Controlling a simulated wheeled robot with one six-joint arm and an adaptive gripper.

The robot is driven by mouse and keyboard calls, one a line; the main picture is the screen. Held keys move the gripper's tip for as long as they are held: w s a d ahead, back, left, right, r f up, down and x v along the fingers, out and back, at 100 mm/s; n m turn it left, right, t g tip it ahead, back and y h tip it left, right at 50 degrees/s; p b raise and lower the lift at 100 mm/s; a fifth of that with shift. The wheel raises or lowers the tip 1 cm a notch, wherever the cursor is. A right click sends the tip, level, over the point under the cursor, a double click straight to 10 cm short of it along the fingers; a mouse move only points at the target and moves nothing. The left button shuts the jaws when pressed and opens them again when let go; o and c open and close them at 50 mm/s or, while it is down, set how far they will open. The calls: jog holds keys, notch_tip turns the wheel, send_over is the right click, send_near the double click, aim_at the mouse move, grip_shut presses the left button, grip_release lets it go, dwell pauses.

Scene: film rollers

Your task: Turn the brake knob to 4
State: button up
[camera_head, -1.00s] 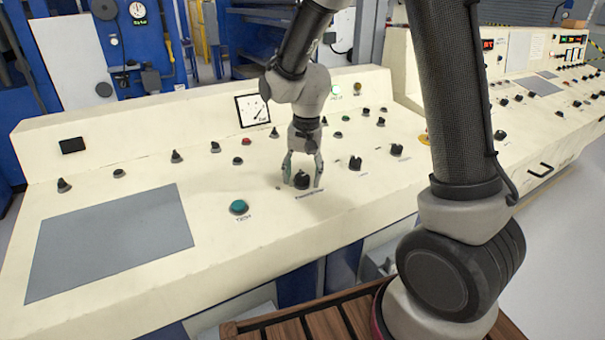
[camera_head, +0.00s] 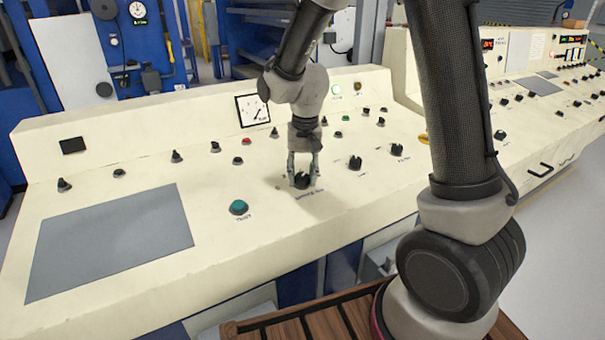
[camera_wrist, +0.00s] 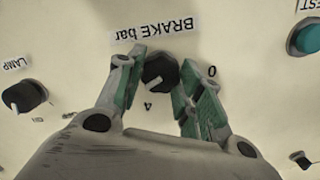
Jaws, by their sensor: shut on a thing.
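The black brake knob (camera_wrist: 160,73) sits under the upside-down label "BRAKE bar" (camera_wrist: 155,28) in the wrist view. A "0" is printed to its right and a "4" below it, towards the palm. A light pointer mark on the knob points down and slightly left, near the "4". My gripper (camera_wrist: 158,80) is shut on the knob, one green-padded finger on each side. In the head view the knob (camera_head: 302,181) shows between the fingertips of my gripper (camera_head: 303,172), which reaches down from above. The scale is too small to read there.
A green button (camera_head: 239,207) stands to the left of the brake knob. Two black knobs (camera_head: 355,163) and (camera_head: 397,150) stand to its right. More knobs line the panel behind, below a dial gauge (camera_head: 253,109). A grey plate (camera_head: 110,240) covers the left front.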

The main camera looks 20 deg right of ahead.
aim_at(301, 176)
jog(key=n, duration=0.4)
jog(key=shift+a+h, duration=0.1)
jog(key=shift+h, duration=0.2)
jog(key=shift+n, duration=1.8)
jog(key=o, duration=1)
jog(key=shift+o, duration=0.2)
notch_tip(301, 176, up, 12)
jog(key=shift+s+a, duration=0.15)
